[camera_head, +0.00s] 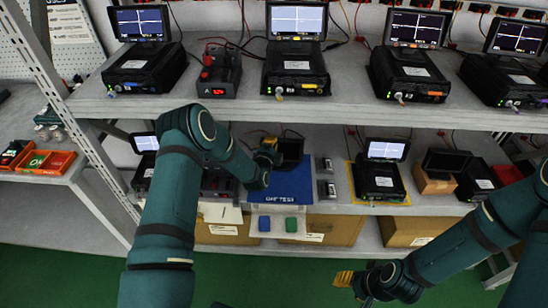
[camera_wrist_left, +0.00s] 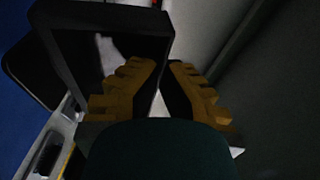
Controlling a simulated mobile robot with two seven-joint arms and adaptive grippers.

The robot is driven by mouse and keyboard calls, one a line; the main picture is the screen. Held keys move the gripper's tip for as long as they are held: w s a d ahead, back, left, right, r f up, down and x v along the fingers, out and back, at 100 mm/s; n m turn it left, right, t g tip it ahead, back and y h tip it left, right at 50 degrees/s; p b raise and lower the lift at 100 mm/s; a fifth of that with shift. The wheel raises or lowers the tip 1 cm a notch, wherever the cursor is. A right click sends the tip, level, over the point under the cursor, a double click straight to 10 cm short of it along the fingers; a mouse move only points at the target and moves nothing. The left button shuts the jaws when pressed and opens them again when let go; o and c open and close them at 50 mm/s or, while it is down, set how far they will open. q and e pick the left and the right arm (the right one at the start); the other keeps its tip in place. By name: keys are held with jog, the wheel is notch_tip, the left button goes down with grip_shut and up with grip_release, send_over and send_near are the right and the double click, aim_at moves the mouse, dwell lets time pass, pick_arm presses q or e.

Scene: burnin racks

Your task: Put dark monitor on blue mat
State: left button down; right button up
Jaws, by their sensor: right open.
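The dark monitor (camera_head: 291,148) has a black, unlit screen and is at the back of the blue mat (camera_head: 290,190) on the lower shelf. In the left wrist view the monitor (camera_wrist_left: 105,50) shows large and tilted. My left gripper (camera_head: 268,148) is at the monitor's left side. In its wrist view the fingers (camera_wrist_left: 163,68) lie on either side of the monitor's edge and close on it. I cannot tell whether the monitor touches the mat. My right gripper (camera_head: 345,278) is open and empty, low in front of the shelf.
Another dark-screened monitor (camera_head: 446,161) stands on a cardboard box to the right. A lit unit (camera_head: 380,175) sits on a yellow-edged mat. The upper shelf (camera_head: 330,112) with several lit units overhangs. Blue and green blocks (camera_head: 278,224) lie in front of the mat.

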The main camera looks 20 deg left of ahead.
pick_arm(q)
jog(key=shift+f+b, duration=0.4)
jog(key=shift+f, duration=2)
jog(key=c, duration=1.1)
grip_release()
jog(key=shift+c, duration=0.2)
jog(key=shift+s, duration=0.15)
jog(key=s+d+n+g+h, duration=0.1)
jog(key=s+d+n+g, duration=0.4)
jog(key=s, duration=0.8)
jog(key=s+d+n+g+h+p, duration=0.1)
jog(key=s+d+n+g, duration=0.4)
jog(key=s, duration=0.7)
jog(key=s+d+n+g+h, duration=0.3)
jog(key=s+d+n+g, duration=0.2)
jog(key=s, duration=0.8)
jog(key=n, duration=0.3)
jog(key=shift+s+d+f+p, duration=0.15)
jog(key=shift+s+p, duration=0.15)
jog(key=shift+p, duration=0.05)
